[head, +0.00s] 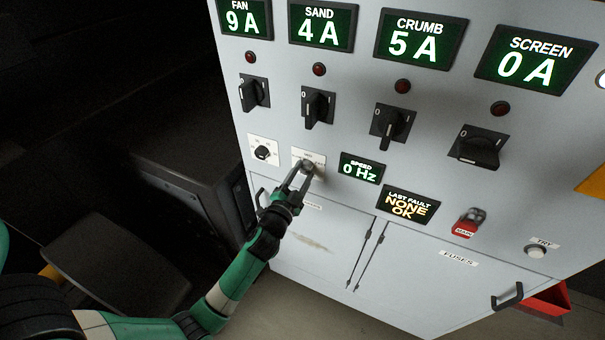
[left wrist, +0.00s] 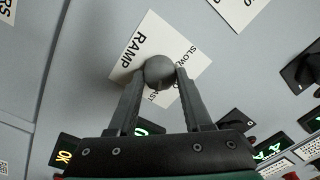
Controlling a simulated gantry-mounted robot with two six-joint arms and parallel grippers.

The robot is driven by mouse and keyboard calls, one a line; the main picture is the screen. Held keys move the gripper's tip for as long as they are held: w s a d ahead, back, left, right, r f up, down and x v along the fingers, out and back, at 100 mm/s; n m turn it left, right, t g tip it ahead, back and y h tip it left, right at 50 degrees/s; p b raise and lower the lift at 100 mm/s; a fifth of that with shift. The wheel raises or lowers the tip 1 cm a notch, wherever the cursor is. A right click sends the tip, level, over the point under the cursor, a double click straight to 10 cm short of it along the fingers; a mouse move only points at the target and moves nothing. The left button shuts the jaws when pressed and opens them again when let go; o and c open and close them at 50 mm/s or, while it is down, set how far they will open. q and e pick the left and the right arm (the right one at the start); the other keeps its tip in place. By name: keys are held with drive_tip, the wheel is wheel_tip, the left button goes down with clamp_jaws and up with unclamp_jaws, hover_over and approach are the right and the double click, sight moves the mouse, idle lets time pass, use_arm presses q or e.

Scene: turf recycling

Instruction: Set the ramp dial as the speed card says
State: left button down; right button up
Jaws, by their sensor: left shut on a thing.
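The ramp dial is a round grey knob (left wrist: 159,72) on a white plate (left wrist: 146,45) lettered RAMP, SLOW and FAST, seen in the left wrist view. In the head view its plate (head: 299,155) is on the grey cabinet front, left of the SPEED display. My left gripper (head: 306,171) is shut on the knob, one finger on each side; its fingers also show in the left wrist view (left wrist: 158,86). The knob's pointer is hidden or too small to read. I cannot make out a speed card. My right gripper is not in view.
The SPEED display (head: 361,169) reads 0 Hz. A black knob (head: 262,152) on a white plate is left of the ramp dial. Black rotary switches (head: 318,106) are above. The fault display (head: 411,204) reads NONE OK. A red MAIN switch (head: 467,224) is at the right.

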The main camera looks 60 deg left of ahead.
use_arm(q)
drive_tip(key=shift+c, duration=1.6)
unclamp_jaws()
drive_tip(key=b+v, duration=0.1)
drive_tip(key=v, duration=1)
drive_tip(key=shift+s+d+b, duration=0.25)
drive_tip(key=shift+b, duration=0.15)
drive_tip(key=shift+w+d, duration=0.1)
